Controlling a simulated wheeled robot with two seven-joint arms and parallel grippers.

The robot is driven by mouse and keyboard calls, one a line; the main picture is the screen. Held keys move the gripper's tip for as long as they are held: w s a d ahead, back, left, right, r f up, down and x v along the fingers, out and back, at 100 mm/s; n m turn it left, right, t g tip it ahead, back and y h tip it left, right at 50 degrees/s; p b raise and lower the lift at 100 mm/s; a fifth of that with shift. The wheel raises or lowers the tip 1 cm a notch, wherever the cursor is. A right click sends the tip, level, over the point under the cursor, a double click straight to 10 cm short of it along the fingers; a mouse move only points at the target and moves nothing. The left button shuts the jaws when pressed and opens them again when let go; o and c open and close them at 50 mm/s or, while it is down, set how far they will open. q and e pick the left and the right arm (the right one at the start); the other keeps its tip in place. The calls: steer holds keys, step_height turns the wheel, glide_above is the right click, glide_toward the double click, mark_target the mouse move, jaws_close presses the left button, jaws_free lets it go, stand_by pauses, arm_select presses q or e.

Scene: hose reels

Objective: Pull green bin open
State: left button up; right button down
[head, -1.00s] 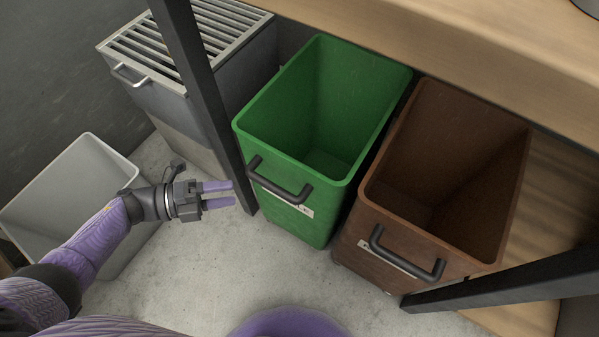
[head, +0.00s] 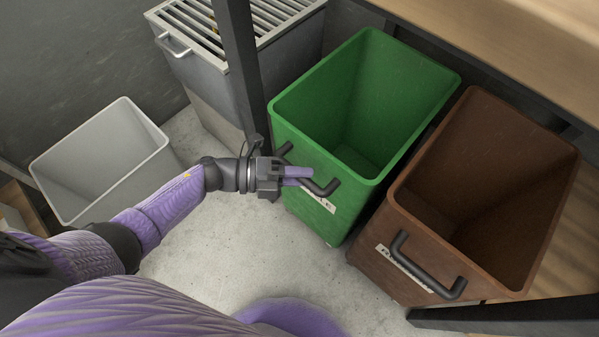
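The green bin (head: 318,132) stands open-topped and empty under the wooden counter, between a dark post and the brown bin. Its dark bar handle (head: 327,188) is on the front face, above a white label. My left gripper (head: 299,175) is at this handle, its purple fingers overlapping the middle of the bar and hiding part of it. The fingers look close together, but I cannot tell whether they are shut on the bar. My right gripper is not in view.
The brown bin (head: 440,240) with its own handle stands close on the right. A dark post (head: 240,70) is left of the green bin, before a grey slatted cabinet (head: 195,75). A white bin (head: 100,165) stands at left. The concrete floor (head: 225,240) in front is clear.

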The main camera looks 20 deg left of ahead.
arm_select(q)
jaws_close()
stand_by(1.0)
